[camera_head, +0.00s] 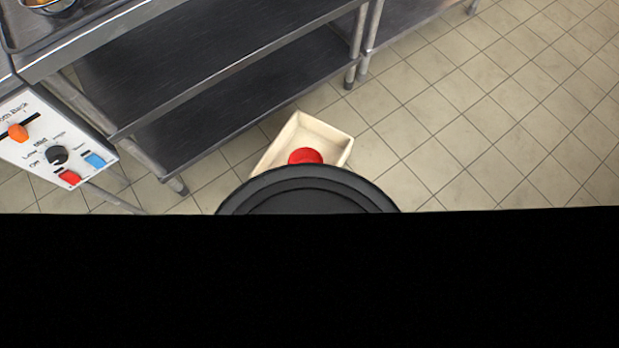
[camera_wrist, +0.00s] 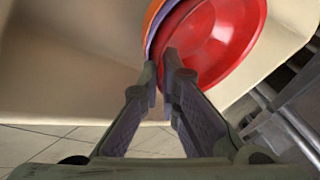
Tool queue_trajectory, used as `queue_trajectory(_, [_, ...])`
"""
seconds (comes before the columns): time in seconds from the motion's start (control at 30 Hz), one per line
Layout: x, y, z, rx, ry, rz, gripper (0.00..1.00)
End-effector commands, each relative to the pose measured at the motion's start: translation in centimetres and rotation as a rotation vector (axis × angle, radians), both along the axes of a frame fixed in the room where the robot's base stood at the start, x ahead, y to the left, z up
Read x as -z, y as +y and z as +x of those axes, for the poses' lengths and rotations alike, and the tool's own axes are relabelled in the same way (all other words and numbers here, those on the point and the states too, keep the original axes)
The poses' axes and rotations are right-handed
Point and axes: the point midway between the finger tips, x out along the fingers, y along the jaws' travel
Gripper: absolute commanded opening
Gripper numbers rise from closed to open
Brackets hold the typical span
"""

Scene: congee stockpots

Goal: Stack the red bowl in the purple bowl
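The red bowl (camera_wrist: 215,40) fills the upper right of the wrist view, its hollow side facing the camera. A purple rim (camera_wrist: 150,38) shows as a thin band along its left edge, with an orange rim (camera_wrist: 153,14) just outside it. How deep these bowls sit in one another is hidden. My gripper (camera_wrist: 162,68) has its fingers drawn close together at the red bowl's near-left rim, and appears shut on that rim. In the head view only a red patch of the bowl (camera_head: 305,156) shows; my gripper is hidden there.
A cream, open-topped box (camera_head: 325,130) surrounds the bowls; its wall also shows in the wrist view (camera_wrist: 70,60). A metal shelf unit (camera_head: 230,110) stands left of it. A control panel (camera_head: 52,145) is at far left. Tiled floor (camera_head: 480,120) is clear on the right.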

Motion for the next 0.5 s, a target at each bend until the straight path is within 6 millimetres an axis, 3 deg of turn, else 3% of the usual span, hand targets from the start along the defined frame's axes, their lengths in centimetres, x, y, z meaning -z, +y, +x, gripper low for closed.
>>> queue_trajectory(0.3, [0.42, 0.06, 0.00, -0.001, 0.000, 0.000, 0.00])
queue_trajectory(0.5, [0.27, 0.09, -0.02, -0.001, 0.000, 0.000, 0.16])
